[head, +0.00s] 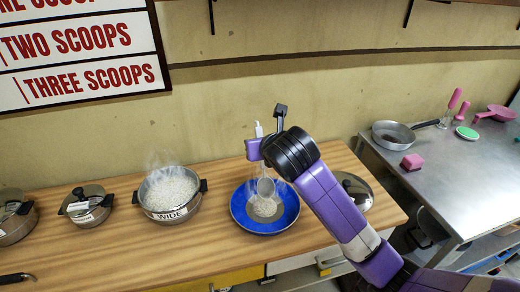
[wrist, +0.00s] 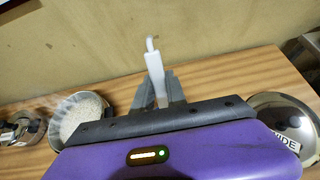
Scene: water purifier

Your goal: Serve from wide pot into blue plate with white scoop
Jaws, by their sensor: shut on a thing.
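My gripper (wrist: 161,95) is shut on the handle of the white scoop (wrist: 154,65). In the head view, the handle top of the scoop (head: 258,129) shows behind my arm, and its bowl end hangs over the blue plate. The blue plate (head: 241,214) sits on the wooden counter with a pale heap of rice in its middle. The wide pot (head: 170,208) stands to the left, open, full of steaming white rice, with a "WIDE" label on its front. The wide pot's left part also shows in the wrist view (wrist: 60,118). The gripper's fingertips are hidden in the head view.
A lid (head: 353,190) lies right of the plate, partly behind my arm. A small lidded pot (head: 86,205) and another pot (head: 14,218) stand at the left. A metal table (head: 450,170) at the right holds a pan (head: 392,135) and a pink block (head: 411,161).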

